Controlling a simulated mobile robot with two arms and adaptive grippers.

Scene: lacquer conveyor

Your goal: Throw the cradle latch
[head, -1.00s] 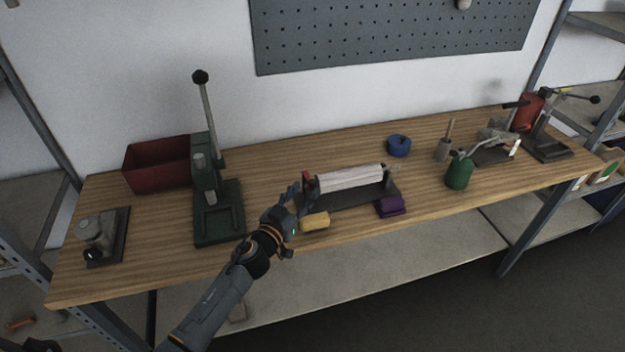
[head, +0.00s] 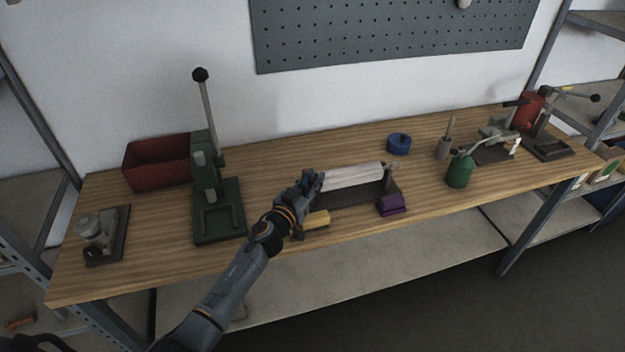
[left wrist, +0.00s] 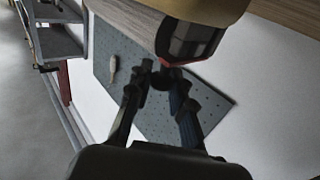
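The cradle is a dark base (head: 340,198) carrying a pale white roll (head: 352,175), in the middle of the bench in the head view. My left gripper (head: 311,181) is at the roll's left end and covers the place where the red latch showed earlier. In the left wrist view, my left fingers (left wrist: 160,75) point at a dark block with a red edge (left wrist: 190,40), probably the latch end of the cradle. The tips are close together beside the red edge; whether they grip it is unclear. My right gripper is out of view.
A yellow block (head: 316,219) lies just below my left gripper, and a purple block (head: 391,205) lies in front of the cradle. A green lever press (head: 218,215) stands to the left.

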